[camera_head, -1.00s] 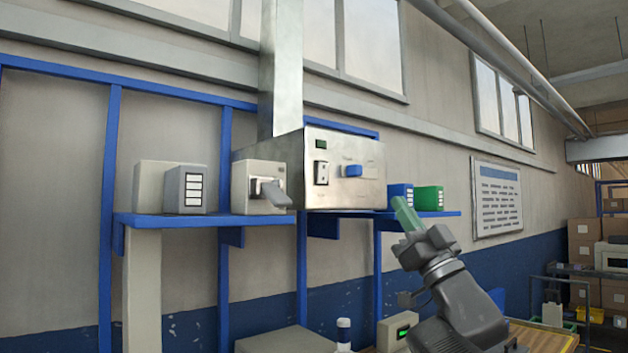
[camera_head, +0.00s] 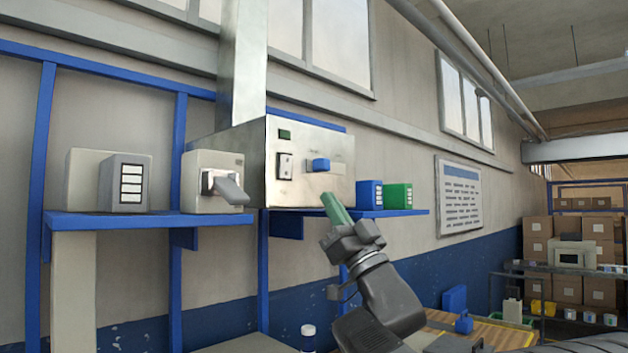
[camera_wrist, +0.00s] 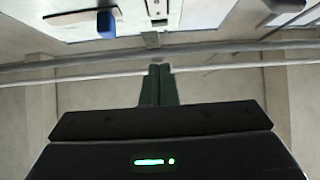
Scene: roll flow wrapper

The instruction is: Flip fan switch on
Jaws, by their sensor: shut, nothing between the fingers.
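A metal box (camera_head: 325,177) on the blue shelf has a light rocker switch (camera_head: 285,166) on its front. A blue knob (camera_head: 320,165) sits right of the switch and a small green panel (camera_head: 284,134) above it. No readable label shows which is the fan switch. My gripper (camera_head: 329,197) is shut and empty, its green fingers pointing up near the box's lower right corner, apparently in front of it. In the wrist view the shut fingers (camera_wrist: 160,68) point towards the rocker switch (camera_wrist: 157,10), apart from it, with the blue knob (camera_wrist: 105,24) to the left.
A beige box (camera_head: 205,163) with a grey lever (camera_head: 228,190) stands left of the metal box. Blue (camera_head: 369,194) and green (camera_head: 398,196) small boxes stand right of it on the shelf (camera_head: 140,220).

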